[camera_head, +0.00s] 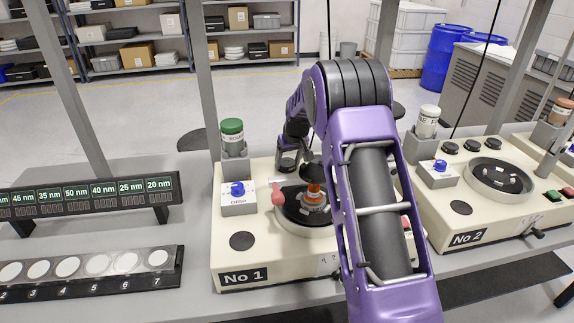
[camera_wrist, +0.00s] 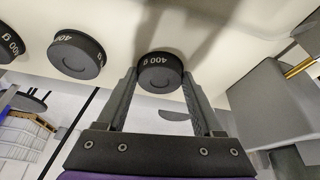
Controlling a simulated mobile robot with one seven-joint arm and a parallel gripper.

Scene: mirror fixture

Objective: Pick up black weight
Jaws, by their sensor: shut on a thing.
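A round black weight marked 400 g (camera_wrist: 160,74) sits between the two fingers of my gripper (camera_wrist: 160,80) in the wrist view. The fingers are shut on its sides, near the cream machine top. Two more black 400 g weights, one in full view (camera_wrist: 77,55) and one cut by the frame edge (camera_wrist: 8,45), stand in a row to the left of it.
In the head view, machine No 1 (camera_head: 228,262) carries a round plate, a blue-knobbed box (camera_head: 238,195) and a green-capped bottle (camera_head: 232,135). Machine No 2 (camera_head: 434,230) stands to the right with black weights (camera_head: 472,146). A grey post (camera_wrist: 265,100) is close on the right in the wrist view.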

